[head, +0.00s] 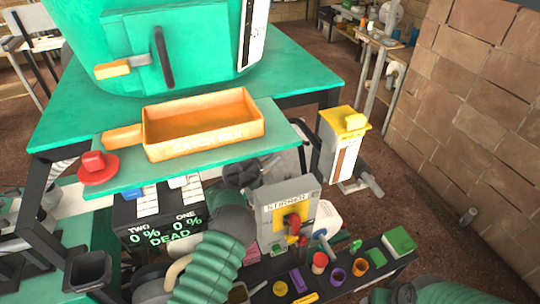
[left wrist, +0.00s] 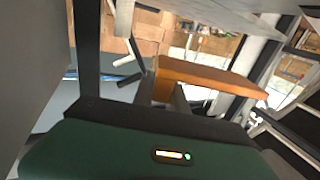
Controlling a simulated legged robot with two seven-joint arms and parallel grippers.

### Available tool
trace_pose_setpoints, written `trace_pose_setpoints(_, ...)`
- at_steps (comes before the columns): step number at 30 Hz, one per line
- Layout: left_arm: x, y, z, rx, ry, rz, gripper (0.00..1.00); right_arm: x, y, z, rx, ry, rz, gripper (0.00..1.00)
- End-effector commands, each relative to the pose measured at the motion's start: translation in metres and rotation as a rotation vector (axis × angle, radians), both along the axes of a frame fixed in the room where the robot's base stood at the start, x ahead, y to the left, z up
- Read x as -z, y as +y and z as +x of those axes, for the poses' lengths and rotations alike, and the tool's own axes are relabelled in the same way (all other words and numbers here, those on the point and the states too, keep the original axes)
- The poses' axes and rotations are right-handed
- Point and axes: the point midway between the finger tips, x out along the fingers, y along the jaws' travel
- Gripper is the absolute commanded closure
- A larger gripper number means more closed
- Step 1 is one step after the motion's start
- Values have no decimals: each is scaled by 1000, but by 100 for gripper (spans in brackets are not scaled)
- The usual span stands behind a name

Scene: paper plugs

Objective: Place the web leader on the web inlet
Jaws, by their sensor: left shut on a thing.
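My left gripper (head: 243,173) is at the end of the ribbed green arm, just below the front edge of the green shelf and above the grey machine. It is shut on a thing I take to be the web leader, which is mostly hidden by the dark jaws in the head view. In the left wrist view an orange-brown block (left wrist: 210,78) shows beyond the dark edge of my gripper body; I cannot tell if it is held. I cannot make out a web inlet for certain. My right arm's green sleeve shows at the bottom right, its fingertips out of sight.
An orange catch pan (head: 205,125) and a red knob (head: 97,168) sit on the green shelf (head: 270,140). A grey machine (head: 285,215) with a yellow panel and red knob stands below. Coloured pots (head: 338,277) line the dark bench. A grey-yellow box (head: 340,145) stands right.

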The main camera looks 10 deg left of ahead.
Motion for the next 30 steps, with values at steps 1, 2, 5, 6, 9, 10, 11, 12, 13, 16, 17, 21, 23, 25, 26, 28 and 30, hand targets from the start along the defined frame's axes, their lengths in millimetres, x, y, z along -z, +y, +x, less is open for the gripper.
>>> trace_pose_setpoints(1, 2, -2, 0, 1, 1, 1, 100, 1, 0, 0, 0, 0, 0, 29)
trace_pose_setpoints(2, 4, -3, 0, 1, 0, 1, 100, 3, 0, 0, 0, 0, 0, 29)
trace_pose_setpoints(5, 12, -4, -1, 2, 1, 3, 100, 10, 0, 0, 0, 1, 0, 29)
trace_pose_setpoints(6, 17, -5, -1, 2, 1, 3, 100, 14, 0, 0, 0, 1, 0, 29)
trace_pose_setpoints(9, 30, -6, -1, 2, 1, 4, 100, 25, 0, 0, 0, 1, 0, 29)
trace_pose_setpoints(10, 35, -6, -1, 2, 2, 5, 100, 28, 0, 0, 0, 1, 0, 29)
trace_pose_setpoints(11, 40, -5, -1, 2, 2, 5, 100, 32, 0, 0, 0, 1, 0, 29)
trace_pose_setpoints(12, 45, -5, 0, 2, 1, 4, 100, 36, 0, 0, 0, 1, 0, 29)
trace_pose_setpoints(13, 49, -5, 0, 2, 0, 4, 100, 40, 0, 0, 0, 1, 0, 29)
trace_pose_setpoints(16, 62, -5, -1, 3, 1, 2, 100, 49, 0, -1, 0, 1, 0, 29)
trace_pose_setpoints(17, 64, -5, -1, 3, 1, 2, 100, 51, 0, 0, 0, 1, 0, 29)
trace_pose_setpoints(21, 68, -4, -1, 2, -1, 2, 100, 55, 0, 0, 0, 1, 0, 29)
trace_pose_setpoints(23, 68, -4, -1, 2, -1, 2, 100, 54, 0, 0, 0, 1, 0, 29)
trace_pose_setpoints(25, 67, -4, -1, 2, -1, 2, 100, 53, 0, 0, 0, 1, 0, 29)
trace_pose_setpoints(26, 67, -4, -1, 2, -1, 2, 100, 53, 0, 0, 0, 1, 0, 29)
trace_pose_setpoints(28, 67, -4, -1, 2, -1, 2, 100, 53, 0, 0, 0, 0, 0, 29)
trace_pose_setpoints(30, 68, -4, -1, 2, 0, 2, 100, 53, 0, 0, 0, 0, 0, 29)
